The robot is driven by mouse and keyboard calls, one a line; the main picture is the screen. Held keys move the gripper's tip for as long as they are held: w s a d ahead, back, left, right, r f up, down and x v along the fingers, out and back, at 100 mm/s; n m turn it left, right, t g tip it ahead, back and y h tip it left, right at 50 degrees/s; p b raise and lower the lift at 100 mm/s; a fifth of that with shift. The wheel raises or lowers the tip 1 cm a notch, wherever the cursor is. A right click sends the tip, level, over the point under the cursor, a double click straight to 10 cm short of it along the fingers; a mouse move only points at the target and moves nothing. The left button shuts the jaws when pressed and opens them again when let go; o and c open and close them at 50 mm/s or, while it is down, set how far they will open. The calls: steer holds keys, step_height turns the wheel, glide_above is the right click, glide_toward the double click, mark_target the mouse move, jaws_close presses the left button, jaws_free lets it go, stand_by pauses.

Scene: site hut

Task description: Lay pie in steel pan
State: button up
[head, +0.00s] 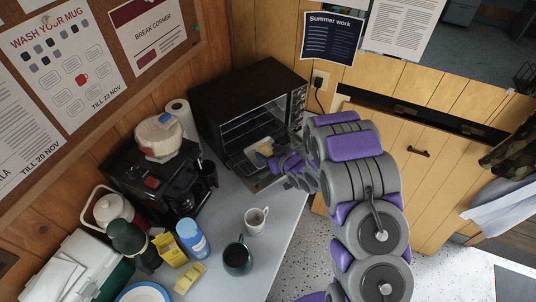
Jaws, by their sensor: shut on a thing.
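A small yellowish-tan pie (264,149) is at the front of a dark toaster oven, at the end of my arm. My gripper (276,158) is shut on the pie, reaching in from the right. A pale metallic steel pan (252,158) shows around and below the pie, at the oven opening. The view is too small to tell whether the pie touches the pan. The gripper hides part of the pan's right side.
The toaster oven (240,88) stands at the counter's back. A coffee maker (158,178) and paper roll (180,115) are left of it. A white mug (256,220), dark mug (238,258), blue-and-white can (192,238) and yellow items (189,278) stand nearer. The counter's right strip (288,212) is bare.

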mark_target(268, 153)
steer(key=shift+w+a+f, duration=0.1)
steer(key=shift+w, duration=0.6)
steer(key=shift+w+a+f, duration=0.1)
steer(key=shift+w, duration=0.55)
step_height(268, 153, down, 4)
steer(key=shift+w+a+r+b, duration=0.1)
steer(key=shift+w+r+b, duration=0.1)
steer(key=shift+b, duration=0.55)
steer(key=shift+s+r, duration=0.1)
steer(key=o, duration=1.1)
steer(key=p+v, duration=0.2)
steer(key=v, duration=1)
